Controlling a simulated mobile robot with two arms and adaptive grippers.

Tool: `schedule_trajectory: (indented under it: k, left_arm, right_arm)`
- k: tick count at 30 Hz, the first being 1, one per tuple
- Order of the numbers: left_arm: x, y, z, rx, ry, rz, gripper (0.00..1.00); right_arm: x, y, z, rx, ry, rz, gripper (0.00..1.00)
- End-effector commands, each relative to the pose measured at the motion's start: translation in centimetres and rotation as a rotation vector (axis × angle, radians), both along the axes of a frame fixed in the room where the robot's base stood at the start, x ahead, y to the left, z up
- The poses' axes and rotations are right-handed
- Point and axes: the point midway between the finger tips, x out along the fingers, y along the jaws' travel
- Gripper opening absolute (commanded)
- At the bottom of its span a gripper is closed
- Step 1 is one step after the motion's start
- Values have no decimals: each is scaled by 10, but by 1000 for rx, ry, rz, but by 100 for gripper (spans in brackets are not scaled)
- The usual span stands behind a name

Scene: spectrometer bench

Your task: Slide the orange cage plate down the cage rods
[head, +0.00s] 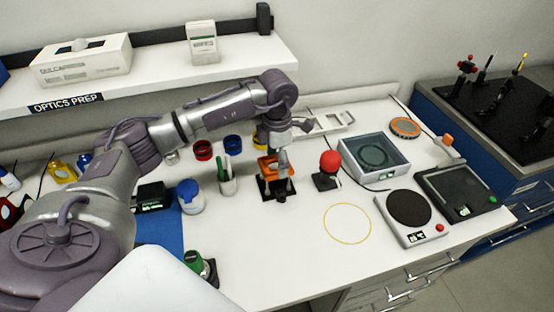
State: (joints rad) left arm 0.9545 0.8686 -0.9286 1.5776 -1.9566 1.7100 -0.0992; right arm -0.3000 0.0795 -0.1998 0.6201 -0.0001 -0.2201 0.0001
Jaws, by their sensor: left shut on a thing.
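The orange cage plate (268,166) is on the upright cage rods above a dark base (268,192) in the middle of the bench. My left arm reaches over from the left, and my left gripper (282,168) points down at the right side of the plate. It is shut on the plate. The fingers and part of the gripper hide that side of the plate and some of the rods, so the exact contact is small and hard to see. My right gripper is not in view.
A cup with pens (228,184) and a white jar with a blue lid (190,197) stand left of the cage. A red-balled device (329,168) stands close on its right. A grey tray (374,162) and hotplate (409,215) are farther right.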

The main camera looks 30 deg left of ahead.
Motion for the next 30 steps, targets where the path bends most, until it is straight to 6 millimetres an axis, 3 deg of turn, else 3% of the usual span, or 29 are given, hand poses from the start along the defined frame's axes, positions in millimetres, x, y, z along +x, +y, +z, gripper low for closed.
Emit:
schedule_trajectory:
  k: [17,30]
  left_arm:
    - [0,0,-9,-1,-1,0,44]
    - [0,0,1,1,-1,1,44]
  right_arm:
    - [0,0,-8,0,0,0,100]
    - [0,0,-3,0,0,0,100]
